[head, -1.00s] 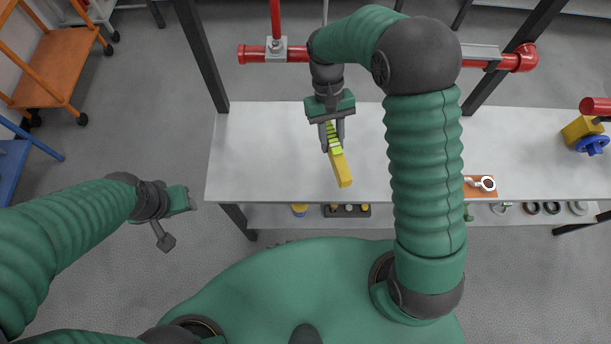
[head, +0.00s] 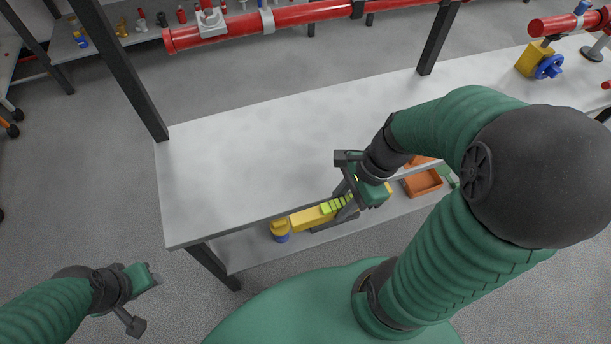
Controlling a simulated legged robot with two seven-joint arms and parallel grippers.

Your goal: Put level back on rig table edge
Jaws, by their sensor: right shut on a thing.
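The level is a yellow bar with a lime-green section (head: 312,216). My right gripper (head: 346,196) is shut on it near the front edge of the grey rig table (head: 230,165). The level lies along the line of that edge, its left end free. I cannot tell whether it touches the table top. Part of the level is hidden by the gripper. My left gripper (head: 148,277) hangs over the floor at the lower left, away from the table and empty; its finger opening is not clear.
A red pipe (head: 300,15) runs behind the table. A yellow valve body with a blue handwheel (head: 548,67) stands at the right. The left table top is clear.

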